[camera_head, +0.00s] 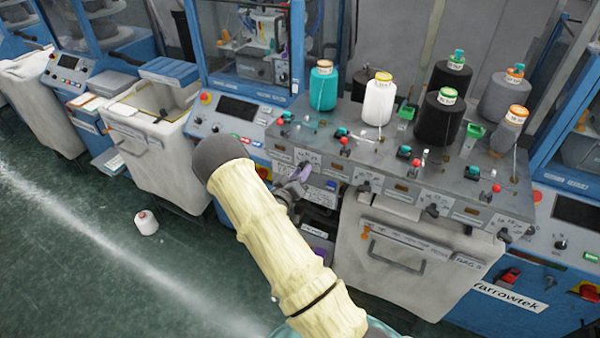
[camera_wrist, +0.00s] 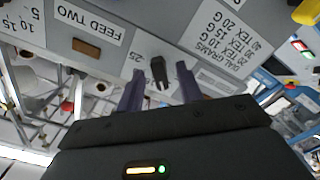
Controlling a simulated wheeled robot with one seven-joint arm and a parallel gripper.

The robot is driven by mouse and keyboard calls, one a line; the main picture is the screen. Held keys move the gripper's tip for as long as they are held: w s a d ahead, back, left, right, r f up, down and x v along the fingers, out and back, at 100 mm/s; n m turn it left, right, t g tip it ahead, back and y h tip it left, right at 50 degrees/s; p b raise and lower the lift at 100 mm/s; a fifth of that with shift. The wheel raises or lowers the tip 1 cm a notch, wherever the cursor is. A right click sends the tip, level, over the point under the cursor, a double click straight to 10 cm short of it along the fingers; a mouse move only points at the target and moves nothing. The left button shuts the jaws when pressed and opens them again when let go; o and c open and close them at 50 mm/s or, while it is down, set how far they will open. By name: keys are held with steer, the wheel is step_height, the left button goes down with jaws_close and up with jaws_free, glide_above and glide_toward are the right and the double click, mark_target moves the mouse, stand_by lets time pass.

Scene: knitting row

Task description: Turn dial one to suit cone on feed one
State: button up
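In the wrist view, upside down, a small black dial knob (camera_wrist: 158,72) stands on the grey front panel, with a "25" mark beside it. My gripper (camera_wrist: 159,78) is open, its two dark purple fingers on either side of the knob with gaps showing; I cannot tell how far the tips reach along it. A plate headed "DIAL GRAMS" (camera_wrist: 225,42) pairs 20, 30 and 40 TEX with 10G, 15G and 20G. In the head view my gripper (camera_head: 297,180) is at the panel's left end and hides much of this dial. A teal cone (camera_head: 323,88) stands above; its label is unreadable.
A white cone (camera_head: 379,100) and several black and grey cones stand further right. More dials (camera_head: 364,186) line the panel to the right. The "FEED TWO" label (camera_wrist: 85,15) is left in the wrist view.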

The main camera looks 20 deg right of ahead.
jaws_close()
steer(key=shift+f+b, duration=0.1)
steer(key=shift+b, duration=0.4)
steer(key=shift+m+b, duration=3.9)
steer(key=shift+b, duration=1.6)
